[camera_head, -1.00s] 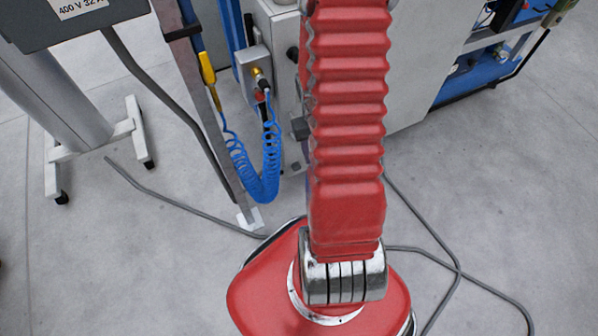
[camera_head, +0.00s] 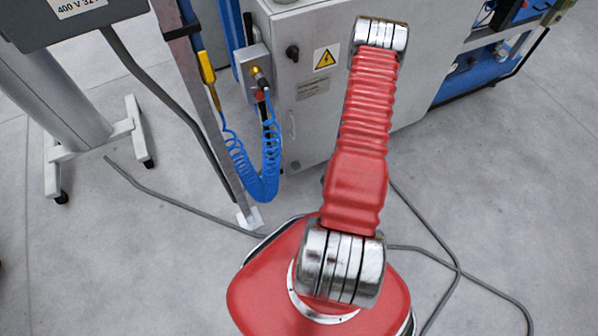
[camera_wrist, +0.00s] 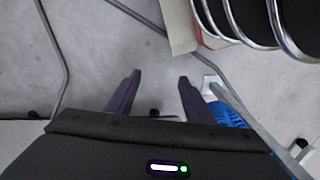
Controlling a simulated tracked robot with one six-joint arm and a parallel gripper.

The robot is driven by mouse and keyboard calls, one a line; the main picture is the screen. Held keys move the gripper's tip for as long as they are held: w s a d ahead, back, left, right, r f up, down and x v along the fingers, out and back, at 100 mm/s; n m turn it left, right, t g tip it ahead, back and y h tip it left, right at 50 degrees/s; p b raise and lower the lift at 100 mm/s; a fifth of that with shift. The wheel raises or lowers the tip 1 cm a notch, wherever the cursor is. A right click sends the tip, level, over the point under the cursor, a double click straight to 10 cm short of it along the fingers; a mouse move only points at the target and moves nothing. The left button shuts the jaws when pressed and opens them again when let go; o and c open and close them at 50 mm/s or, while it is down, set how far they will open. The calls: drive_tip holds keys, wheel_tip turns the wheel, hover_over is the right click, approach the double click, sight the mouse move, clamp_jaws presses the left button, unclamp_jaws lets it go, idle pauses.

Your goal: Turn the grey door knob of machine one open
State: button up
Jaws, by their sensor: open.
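A grey machine cabinet (camera_head: 312,98) stands behind my arm in the head view. A small dark knob (camera_head: 292,53) sits on its front, left of a yellow warning sign (camera_head: 326,58); I cannot tell whether this is the grey door knob. A slim handle (camera_head: 291,125) shows lower on the cabinet. My gripper is not in the head view. In the wrist view, my gripper (camera_wrist: 158,77) has its two dark fingers apart, with only grey floor between them. No knob shows in the wrist view.
A blue coiled hose (camera_head: 258,165) hangs left of the cabinet beside a metal post (camera_head: 215,130). A wheeled stand (camera_head: 98,140) is further left. Grey cables (camera_head: 185,205) lie on the floor. Open floor shows at the right (camera_head: 530,200).

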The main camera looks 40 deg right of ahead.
sight(297, 168)
drive_tip(key=a+f+t, duration=0.3)
drive_tip(key=f, duration=0.4)
drive_tip(key=a+f+t, duration=0.2)
drive_tip(key=a+f, duration=0.1)
drive_tip(key=f, duration=0.4)
drive_tip(key=w+d+r+n+t+h, duration=0.1)
drive_tip(key=w+d+r+t+h, duration=0.3)
drive_tip(key=w+r+t, duration=0.3)
drive_tip(key=shift+w+r+n+t, duration=0.2)
drive_tip(key=shift+w+n+t, duration=0.15)
drive_tip(key=shift+w, duration=0.7)
drive_tip(key=x, duration=1.4)
drive_tip(key=shift+s+d, duration=0.1)
